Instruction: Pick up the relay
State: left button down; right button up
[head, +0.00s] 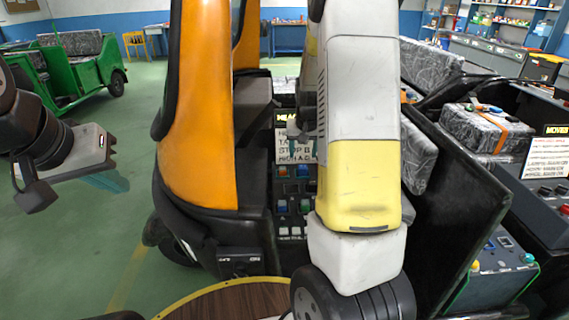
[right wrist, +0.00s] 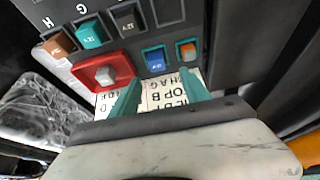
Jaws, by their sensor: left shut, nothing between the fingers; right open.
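Small coloured relay-like blocks sit in a dark panel: brown (right wrist: 60,44), teal (right wrist: 91,34), dark grey (right wrist: 129,20), blue (right wrist: 155,60) and orange (right wrist: 187,52). I cannot tell which is the task's relay. A red block with a grey knob (right wrist: 103,72) is beside them. My right gripper (right wrist: 160,78) is open and empty, its teal fingers pointing at the panel just short of the blue and orange blocks. My left gripper (head: 112,182) is shut and empty at the left, away from the panel.
A white lettered sign (head: 296,150) is above the blocks. An orange vehicle post (head: 203,110) stands to the left. Green floor is open at the left.

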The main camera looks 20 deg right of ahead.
aim_at(303, 166)
jog(key=x, duration=0.8)
jog(key=shift+w+d+f, duration=0.15)
jog(key=shift+d+f, duration=0.15)
jog(key=shift+d, duration=0.05)
jog(key=shift+c, duration=0.4)
grip_shut()
